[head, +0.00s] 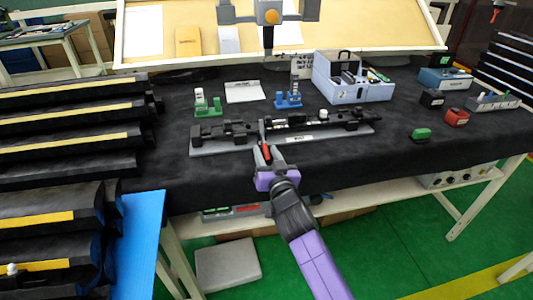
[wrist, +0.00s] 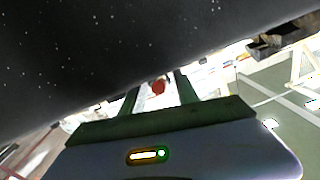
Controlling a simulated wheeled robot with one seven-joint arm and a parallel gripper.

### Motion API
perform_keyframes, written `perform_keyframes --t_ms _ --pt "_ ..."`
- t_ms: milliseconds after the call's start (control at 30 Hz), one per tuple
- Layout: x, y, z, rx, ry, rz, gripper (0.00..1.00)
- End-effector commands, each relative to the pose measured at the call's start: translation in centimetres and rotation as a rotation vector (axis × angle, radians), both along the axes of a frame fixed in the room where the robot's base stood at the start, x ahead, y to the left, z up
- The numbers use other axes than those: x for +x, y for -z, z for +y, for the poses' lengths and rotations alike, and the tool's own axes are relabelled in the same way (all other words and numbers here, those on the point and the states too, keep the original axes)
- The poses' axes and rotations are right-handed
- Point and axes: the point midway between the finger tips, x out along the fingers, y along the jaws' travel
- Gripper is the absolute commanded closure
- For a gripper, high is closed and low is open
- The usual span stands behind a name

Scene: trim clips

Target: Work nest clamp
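The work nest (head: 225,146) is a long grey base with black fixtures along it, lying across the front of the dark bench. A red-tipped clamp lever (head: 266,152) shows near its middle front edge. My gripper (head: 265,162) reaches up to it from the front. In the wrist view, my gripper's two fingers stand apart on either side of a red piece (wrist: 158,87), with a gap visible on both sides. Whether either finger touches it is hard to tell. The clamp's pivot and pad are too small or hidden to make out.
Behind the nest are a green fixture (head: 208,107), a blue fixture (head: 288,99), a white card (head: 243,92) and a light-blue toolbox (head: 352,88). A green block (head: 420,134) and a red block (head: 456,118) lie right. Black padded racks (head: 70,145) crowd the left.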

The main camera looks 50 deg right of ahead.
Motion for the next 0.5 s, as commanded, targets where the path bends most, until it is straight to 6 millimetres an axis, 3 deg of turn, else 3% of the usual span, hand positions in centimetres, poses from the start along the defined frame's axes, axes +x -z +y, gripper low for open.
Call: perform_keyframes --t_ms 33,200,500 --pt "0.0 0.01 0.02 0.0 0.0 0.0 0.69" --pt "-0.01 0.0 0.02 0.0 0.0 0.0 1.0" --pt "-0.03 0.01 0.02 0.0 0.0 0.0 1.0"
